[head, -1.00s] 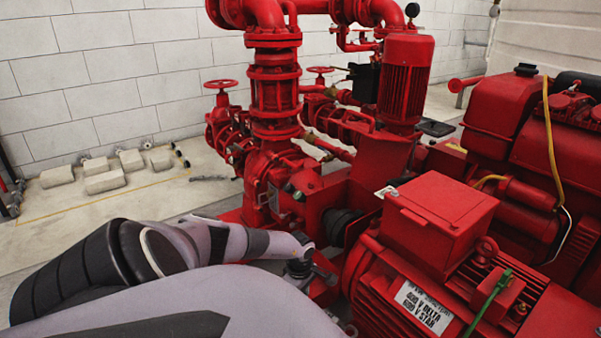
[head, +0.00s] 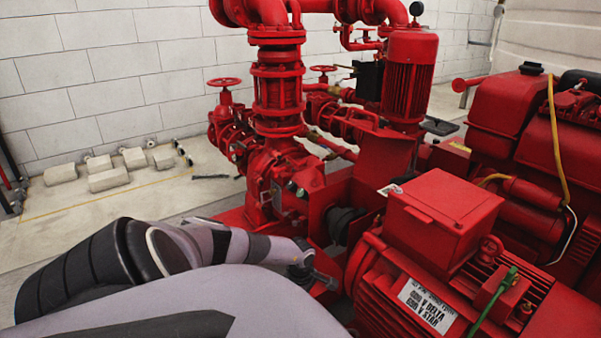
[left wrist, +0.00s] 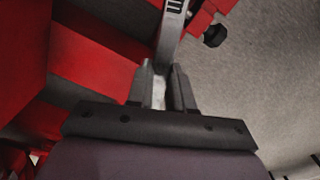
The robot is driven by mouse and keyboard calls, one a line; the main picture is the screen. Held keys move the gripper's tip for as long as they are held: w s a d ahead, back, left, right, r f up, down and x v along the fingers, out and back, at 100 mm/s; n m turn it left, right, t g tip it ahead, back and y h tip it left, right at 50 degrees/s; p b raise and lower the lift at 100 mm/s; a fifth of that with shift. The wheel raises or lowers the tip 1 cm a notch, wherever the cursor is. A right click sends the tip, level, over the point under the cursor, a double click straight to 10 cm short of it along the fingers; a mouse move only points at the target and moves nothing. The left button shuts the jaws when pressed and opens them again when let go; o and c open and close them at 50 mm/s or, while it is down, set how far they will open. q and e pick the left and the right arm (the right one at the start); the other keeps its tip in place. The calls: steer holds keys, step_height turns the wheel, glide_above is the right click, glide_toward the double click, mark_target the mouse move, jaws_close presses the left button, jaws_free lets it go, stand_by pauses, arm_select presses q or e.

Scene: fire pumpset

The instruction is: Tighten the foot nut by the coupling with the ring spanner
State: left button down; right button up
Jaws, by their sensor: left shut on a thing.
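My left gripper (left wrist: 162,88) is shut on the handle of a grey metal spanner (left wrist: 172,35), which runs up out of the top of the left wrist view. The spanner's ring end is out of that view, so I cannot tell whether it sits around a nut. A dark hexagonal nut or bolt head (left wrist: 215,36) shows on a red part to the right of the spanner, apart from it. In the head view my left gripper (head: 304,268) is low beside the red motor (head: 425,290), below the dark coupling (head: 345,223). The foot nut cannot be made out there.
The red pump (head: 280,180) and its pipework stand behind the coupling. The terminal box (head: 440,215) tops the motor. A red engine (head: 530,130) stands at right.

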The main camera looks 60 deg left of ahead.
arm_select(q)
steer(key=shift+f+b, duration=1.15)
arm_select(e)
steer(key=shift+f, duration=1.2)
